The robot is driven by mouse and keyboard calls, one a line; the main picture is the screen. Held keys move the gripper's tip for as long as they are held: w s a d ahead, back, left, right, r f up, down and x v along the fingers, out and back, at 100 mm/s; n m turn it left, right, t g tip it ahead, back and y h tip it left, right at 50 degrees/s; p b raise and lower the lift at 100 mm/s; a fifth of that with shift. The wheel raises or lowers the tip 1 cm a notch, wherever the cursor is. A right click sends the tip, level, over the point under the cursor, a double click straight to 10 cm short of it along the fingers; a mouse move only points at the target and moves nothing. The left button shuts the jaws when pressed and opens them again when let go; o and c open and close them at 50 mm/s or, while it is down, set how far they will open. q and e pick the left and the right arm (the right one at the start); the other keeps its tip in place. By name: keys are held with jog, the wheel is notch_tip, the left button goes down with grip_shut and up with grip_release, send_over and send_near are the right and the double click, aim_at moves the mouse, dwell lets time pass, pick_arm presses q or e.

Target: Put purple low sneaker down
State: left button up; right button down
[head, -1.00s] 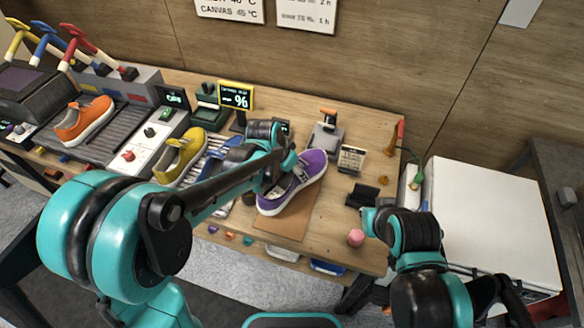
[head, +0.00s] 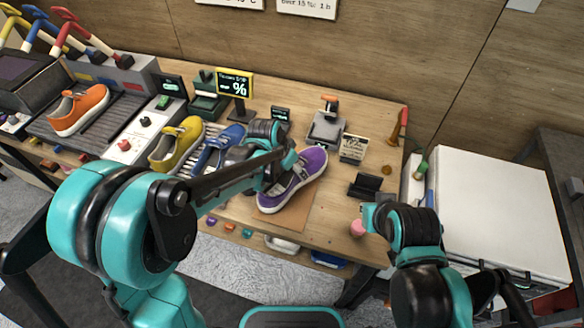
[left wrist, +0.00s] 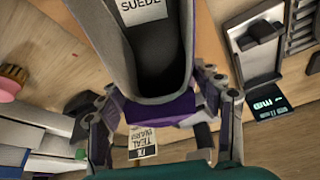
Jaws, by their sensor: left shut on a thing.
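The purple low sneaker (head: 309,163) with a white sole is over the brown mat (head: 297,220) in the head view. I cannot tell whether its sole touches the mat. My left gripper (head: 290,164) is shut on the sneaker. In the left wrist view, the fingers (left wrist: 168,112) are on both sides of its purple end (left wrist: 172,108), and a "SUEDE" label (left wrist: 143,8) shows inside the shoe. My right arm's end is at the table's right side, near a pink round thing (head: 357,229); its fingers cannot be made out.
A yellow sneaker (head: 176,147) and a blue sneaker (head: 209,152) are on a rack left of the mat. An orange sneaker (head: 78,110) is farther left. A white cabinet (head: 490,210) is at the right.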

pick_arm(q)
jog(key=shift+f+b, duration=0.35)
jog(key=shift+f, duration=0.1)
jog(key=o, duration=1.7)
jog(key=v, duration=1.2)
jog(key=s+a+n+t+y, duration=0.1)
jog(key=s+a+n, duration=0.1)
jog(key=s+a, duration=0.3)
jog(key=s+a+n+t+y, duration=0.1)
jog(key=s+a+n, duration=0.2)
jog(key=s+a, duration=0.2)
jog(key=s+a+f+n+t, duration=0.1)
jog(key=s+a+n, duration=0.2)
jog(key=s+a, duration=0.1)
jog(key=shift+s+a+t+y, duration=0.4)
jog(key=shift+s, duration=0.4)
